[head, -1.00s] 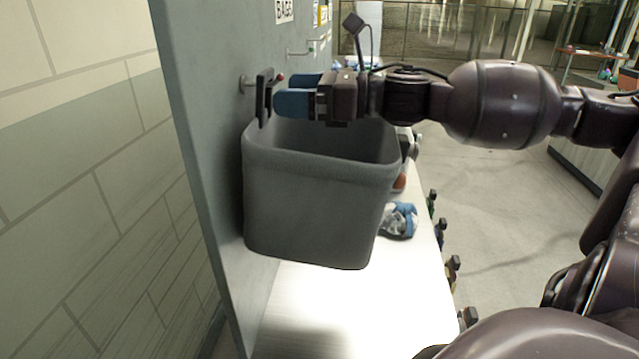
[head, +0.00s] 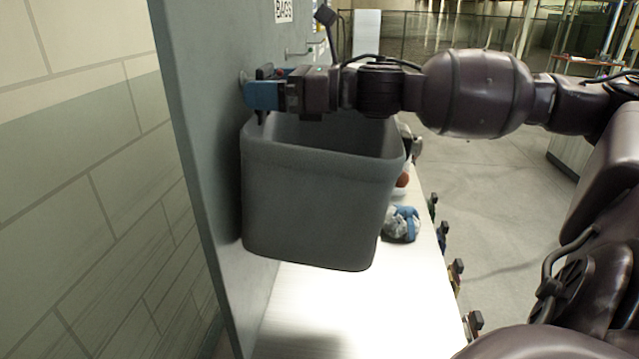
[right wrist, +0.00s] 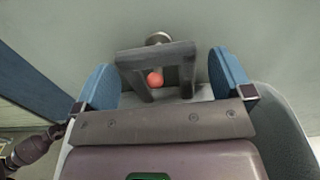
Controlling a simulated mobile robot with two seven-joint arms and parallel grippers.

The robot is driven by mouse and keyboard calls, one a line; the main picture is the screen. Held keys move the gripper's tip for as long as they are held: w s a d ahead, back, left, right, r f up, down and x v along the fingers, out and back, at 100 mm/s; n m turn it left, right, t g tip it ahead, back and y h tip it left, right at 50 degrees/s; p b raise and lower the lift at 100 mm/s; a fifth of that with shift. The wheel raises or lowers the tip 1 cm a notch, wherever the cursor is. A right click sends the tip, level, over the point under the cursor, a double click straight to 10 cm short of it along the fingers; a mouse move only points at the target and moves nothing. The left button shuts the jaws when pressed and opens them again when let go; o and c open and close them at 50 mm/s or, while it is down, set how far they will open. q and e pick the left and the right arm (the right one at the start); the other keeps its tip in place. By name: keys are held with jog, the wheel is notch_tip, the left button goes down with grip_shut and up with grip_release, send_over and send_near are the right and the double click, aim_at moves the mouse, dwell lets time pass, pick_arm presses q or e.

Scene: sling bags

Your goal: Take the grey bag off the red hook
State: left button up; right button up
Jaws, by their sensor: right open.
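The grey bag (head: 315,200) is a large open-topped bin shape hanging against the grey panel. Its dark, rectangular handle loop (right wrist: 185,60) rises from the rim, and the red-tipped hook (right wrist: 155,79) shows through the loop. My left gripper is not in view.
The grey panel (head: 195,130) stands close on the left, with a BAGS sign (head: 284,10) and another hook (head: 300,52) farther along. A white table (head: 335,310) below holds a blue and white bundle (head: 401,223). Open floor (head: 490,200) lies to the right.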

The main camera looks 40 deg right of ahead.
jog(key=shift+w+a, duration=0.25)
jog(key=shift+w, duration=0.05)
jog(key=c, duration=1.4)
jog(key=shift+d+r, duration=0.1)
jog(key=shift+r, duration=0.05)
